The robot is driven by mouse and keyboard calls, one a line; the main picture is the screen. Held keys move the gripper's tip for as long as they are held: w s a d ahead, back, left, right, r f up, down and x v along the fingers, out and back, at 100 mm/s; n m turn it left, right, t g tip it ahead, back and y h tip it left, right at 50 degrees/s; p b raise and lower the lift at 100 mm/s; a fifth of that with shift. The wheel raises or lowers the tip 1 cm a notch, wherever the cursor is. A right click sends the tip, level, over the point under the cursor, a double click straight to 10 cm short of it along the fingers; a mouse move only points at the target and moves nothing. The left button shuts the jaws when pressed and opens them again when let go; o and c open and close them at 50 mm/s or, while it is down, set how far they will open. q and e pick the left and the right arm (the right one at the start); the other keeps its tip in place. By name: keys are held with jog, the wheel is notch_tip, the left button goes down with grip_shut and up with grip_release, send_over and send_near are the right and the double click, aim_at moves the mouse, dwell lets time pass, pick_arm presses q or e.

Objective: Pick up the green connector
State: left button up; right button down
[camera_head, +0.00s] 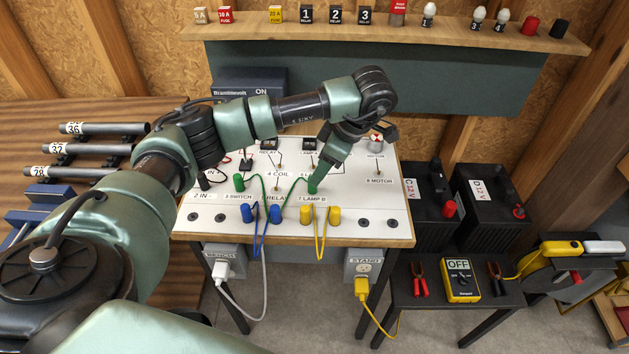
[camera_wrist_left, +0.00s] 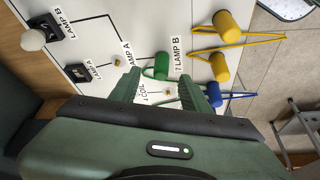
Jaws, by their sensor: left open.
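One green connector (camera_head: 312,186) stands upright on the white panel by the "7 LAMP B" label, with a green cable arching left. A second green connector (camera_head: 238,183) stands near "3 SWITCH" at the panel's left. My left gripper (camera_head: 319,172) is open and points down just above the connector at lamp B. In the left wrist view, a green connector (camera_wrist_left: 161,66) shows between and just beyond the two spread fingers of my gripper (camera_wrist_left: 160,80). Whether a finger touches it I cannot tell. My right gripper is not in view.
Yellow connectors (camera_head: 333,215) and blue connectors (camera_head: 248,212) stand close by on the panel's front part (camera_head: 380,205). A shelf (camera_head: 440,29) with small parts runs above. Black batteries (camera_head: 430,200) and a yellow meter (camera_head: 460,282) are at the right.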

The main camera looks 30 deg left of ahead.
pick_arm(q)
jog(key=shift+s+a+f+p, duration=0.2)
jog(key=shift+a+f+p, duration=0.1)
jog(key=shift+f, duration=0.2)
jog(key=shift+s+a+f+p, duration=0.2)
jog(key=shift+a+f+p, duration=0.1)
jog(key=shift+f, duration=0.15)
jog(key=x, duration=0.2)
jog(key=shift+w+a+f, duration=0.15)
jog(key=shift+f, duration=0.2)
grip_shut()
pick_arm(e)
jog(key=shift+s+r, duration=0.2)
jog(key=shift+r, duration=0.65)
pick_arm(q)
jog(key=shift+r, duration=0.1)
